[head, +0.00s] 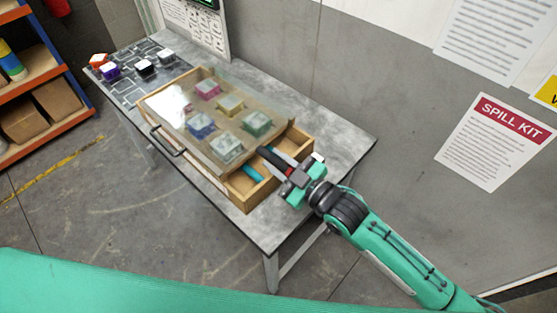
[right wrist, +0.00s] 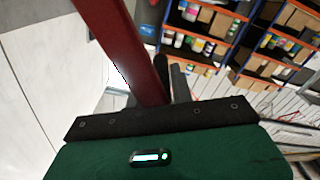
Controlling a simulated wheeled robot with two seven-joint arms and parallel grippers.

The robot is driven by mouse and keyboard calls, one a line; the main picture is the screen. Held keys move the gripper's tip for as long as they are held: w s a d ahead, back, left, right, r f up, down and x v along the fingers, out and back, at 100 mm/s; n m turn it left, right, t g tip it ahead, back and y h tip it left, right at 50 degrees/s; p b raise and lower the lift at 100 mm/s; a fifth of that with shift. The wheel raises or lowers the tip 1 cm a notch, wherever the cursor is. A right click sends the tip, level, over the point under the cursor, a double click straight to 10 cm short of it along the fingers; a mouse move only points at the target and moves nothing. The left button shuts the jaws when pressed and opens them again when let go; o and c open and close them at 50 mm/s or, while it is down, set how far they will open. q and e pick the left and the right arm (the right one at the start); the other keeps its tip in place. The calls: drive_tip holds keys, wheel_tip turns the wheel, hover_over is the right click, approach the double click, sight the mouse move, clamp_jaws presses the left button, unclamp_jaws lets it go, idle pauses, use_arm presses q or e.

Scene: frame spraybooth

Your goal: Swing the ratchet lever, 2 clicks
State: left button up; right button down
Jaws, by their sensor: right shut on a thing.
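The ratchet lever (head: 277,163) shows as a short red and dark piece at the right end of a wooden box on the grey table. My right gripper (head: 287,167) reaches in from the lower right and is shut on it. In the right wrist view, the dark red lever (right wrist: 125,45) runs from the top edge down to the dark fingers (right wrist: 165,90). The gripper hides part of the lever, and its pivot cannot be made out. My left gripper is not in view.
Small blocks stand on the dark mat (head: 125,88). The table's right end (head: 345,140) is bare.

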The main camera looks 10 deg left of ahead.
drive_tip(key=c, duration=1.3)
unclamp_jaws()
drive_tip(key=b+v, duration=0.4)
drive_tip(key=v, duration=1)
drive_tip(key=shift+b, duration=0.35)
